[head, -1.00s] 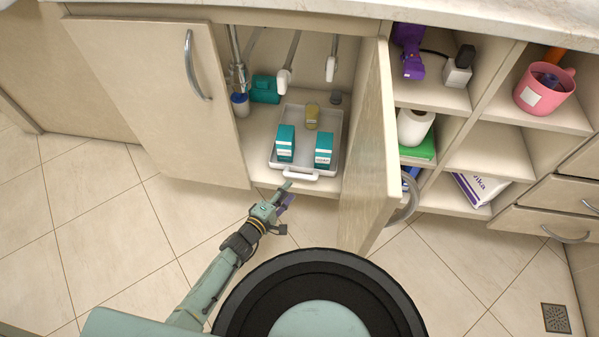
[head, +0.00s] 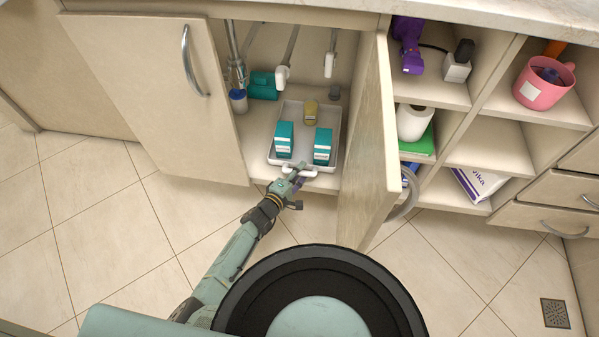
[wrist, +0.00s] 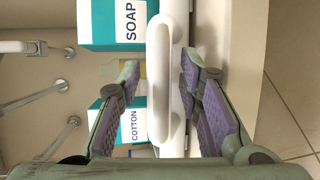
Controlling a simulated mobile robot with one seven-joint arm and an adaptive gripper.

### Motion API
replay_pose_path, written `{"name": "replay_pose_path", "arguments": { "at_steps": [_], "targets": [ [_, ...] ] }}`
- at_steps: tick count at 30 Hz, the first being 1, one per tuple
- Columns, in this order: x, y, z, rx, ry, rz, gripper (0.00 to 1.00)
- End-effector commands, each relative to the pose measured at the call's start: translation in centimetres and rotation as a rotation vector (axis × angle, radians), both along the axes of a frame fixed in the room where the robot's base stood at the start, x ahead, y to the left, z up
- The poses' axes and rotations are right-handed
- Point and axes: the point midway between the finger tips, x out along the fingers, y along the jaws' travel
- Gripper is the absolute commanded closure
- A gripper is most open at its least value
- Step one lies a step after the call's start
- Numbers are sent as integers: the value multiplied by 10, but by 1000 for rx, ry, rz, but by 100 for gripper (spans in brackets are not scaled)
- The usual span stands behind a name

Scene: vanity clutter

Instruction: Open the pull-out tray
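The pull-out tray (head: 336,132) is a shallow light-grey tray on the floor of the open cabinet, with a white handle (head: 314,173) on its front edge. It holds two teal boxes, labelled SOAP (wrist: 118,20) and COTTON (wrist: 112,122) in the wrist view, and a yellowish container (head: 310,110). My gripper (head: 291,174) is at the tray's front by the handle. In the wrist view my gripper (wrist: 160,75) is open, its fingers on either side of the white handle (wrist: 160,105). Firm contact cannot be told.
An open cabinet door (head: 365,150) stands just right of the tray; the closed door (head: 150,95) is on the left. Shelves (head: 490,155) with items are at right. The tiled floor (head: 130,230) in front is clear.

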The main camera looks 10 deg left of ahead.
Motion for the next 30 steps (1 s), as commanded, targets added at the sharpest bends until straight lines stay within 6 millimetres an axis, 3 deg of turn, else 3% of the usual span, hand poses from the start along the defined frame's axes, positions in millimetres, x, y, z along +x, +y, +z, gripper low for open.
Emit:
{"name": "replay_pose_path", "arguments": {
  "at_steps": [13, 30],
  "targets": [
    [0, 0, 0, 0, 0, 0, 100],
    [0, 0, 0, -1, 0, 0, 100]
  ]
}}
